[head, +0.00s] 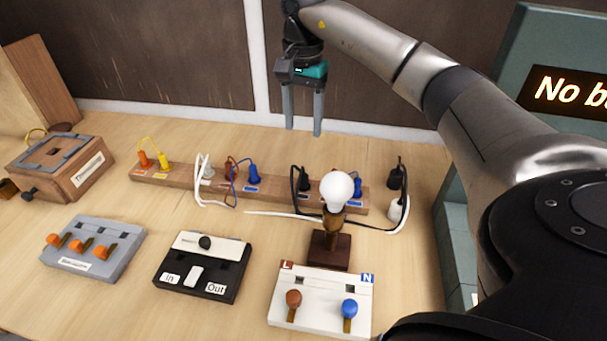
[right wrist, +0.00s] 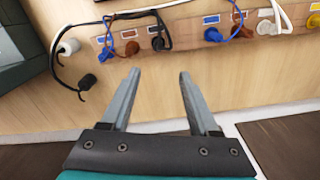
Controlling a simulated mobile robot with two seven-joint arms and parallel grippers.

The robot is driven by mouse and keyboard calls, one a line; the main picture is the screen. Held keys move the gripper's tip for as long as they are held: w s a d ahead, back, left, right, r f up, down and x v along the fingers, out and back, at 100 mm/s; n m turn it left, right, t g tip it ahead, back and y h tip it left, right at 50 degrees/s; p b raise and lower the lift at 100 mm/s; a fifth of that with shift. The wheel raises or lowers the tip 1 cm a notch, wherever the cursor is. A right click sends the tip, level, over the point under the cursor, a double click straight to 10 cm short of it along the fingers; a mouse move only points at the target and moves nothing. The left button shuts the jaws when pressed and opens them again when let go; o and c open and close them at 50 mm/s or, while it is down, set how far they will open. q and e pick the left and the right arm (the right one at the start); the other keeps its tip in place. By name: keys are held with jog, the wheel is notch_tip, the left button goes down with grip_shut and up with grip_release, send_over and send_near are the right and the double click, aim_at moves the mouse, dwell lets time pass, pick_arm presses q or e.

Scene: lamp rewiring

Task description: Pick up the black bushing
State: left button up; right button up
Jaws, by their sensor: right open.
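A small black piece (head: 396,178), which looks like the black bushing, lies on the table just past the right end of the wooden socket strip. It also shows in the right wrist view (right wrist: 88,82), left of the fingers, with a thin black cord at it. A white piece (head: 396,210) is close by; it also shows in the right wrist view (right wrist: 68,47). My right gripper (head: 303,131) is open and empty, pointing down above the back of the table, left of the black piece and apart from it. My left gripper is not in view.
The wooden strip (head: 180,178) carries several coloured plugs and cords. A lamp with a white bulb (head: 337,187) stands before it. A white L/N board (head: 322,280), black In/Out box (head: 228,249) and grey block (head: 112,240) are in front. Clear table lies behind the strip.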

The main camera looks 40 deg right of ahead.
jog(key=b, duration=0.1)
send_over(304, 176)
jog(key=f, duration=0.9)
jog(key=shift+w, duration=0.2)
jog(key=shift+s+f+b, duration=0.15)
jog(key=shift+f+b, duration=0.15)
jog(key=shift+f, duration=2.55)
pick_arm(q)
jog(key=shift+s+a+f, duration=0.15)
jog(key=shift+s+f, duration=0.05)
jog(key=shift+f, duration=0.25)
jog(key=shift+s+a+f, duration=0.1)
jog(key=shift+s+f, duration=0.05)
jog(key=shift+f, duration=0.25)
pick_arm(e)
grip_shut()
